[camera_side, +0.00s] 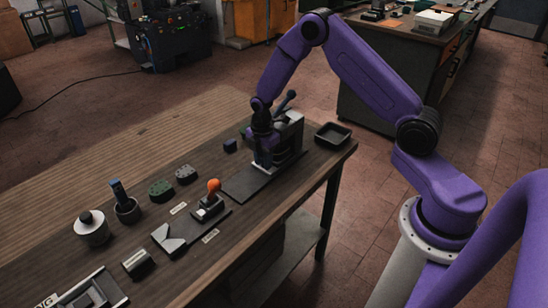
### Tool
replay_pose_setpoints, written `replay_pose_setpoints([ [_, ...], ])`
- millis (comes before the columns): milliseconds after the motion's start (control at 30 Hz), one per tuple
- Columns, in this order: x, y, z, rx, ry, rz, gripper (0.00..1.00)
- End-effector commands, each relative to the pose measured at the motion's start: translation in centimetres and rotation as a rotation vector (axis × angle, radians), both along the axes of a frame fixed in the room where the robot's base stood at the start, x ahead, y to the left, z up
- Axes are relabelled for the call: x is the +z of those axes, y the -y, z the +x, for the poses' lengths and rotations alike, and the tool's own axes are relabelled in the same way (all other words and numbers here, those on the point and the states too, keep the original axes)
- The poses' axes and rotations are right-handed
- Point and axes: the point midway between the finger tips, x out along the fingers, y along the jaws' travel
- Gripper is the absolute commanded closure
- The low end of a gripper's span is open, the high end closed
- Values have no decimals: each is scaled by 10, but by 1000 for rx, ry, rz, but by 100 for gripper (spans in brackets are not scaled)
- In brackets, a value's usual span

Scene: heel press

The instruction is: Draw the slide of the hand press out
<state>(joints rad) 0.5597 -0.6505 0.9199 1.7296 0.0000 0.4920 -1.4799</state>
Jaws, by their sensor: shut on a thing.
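The hand press (293,128) stands near the far right end of the wooden bench, a grey body with a dark lever handle (286,101) sticking up. My gripper (265,157) points down at the front left of the press and is shut on its slide (263,169). The slide is small here and partly hidden by my fingers, so the exact grip and how far it stands out cannot be told. A dark flat plate (240,188) lies on the bench in front of the press.
A black tray (333,135) sits right of the press. A small dark blue block (230,145) lies left of it. An orange-knobbed fixture (213,187), green parts (161,190), a cup (127,209) and a pale round container (90,228) stand further left along the bench.

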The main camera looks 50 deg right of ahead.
Motion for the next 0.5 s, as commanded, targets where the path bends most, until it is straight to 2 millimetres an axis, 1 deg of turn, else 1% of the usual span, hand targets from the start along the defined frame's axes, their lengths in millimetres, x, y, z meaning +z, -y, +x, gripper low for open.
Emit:
replay_pose_setpoints([
  [167, 0, -2, 0, 1, 0, 0, 92],
  [500, 0, -22, 0, 2, 1, 0, 92],
])
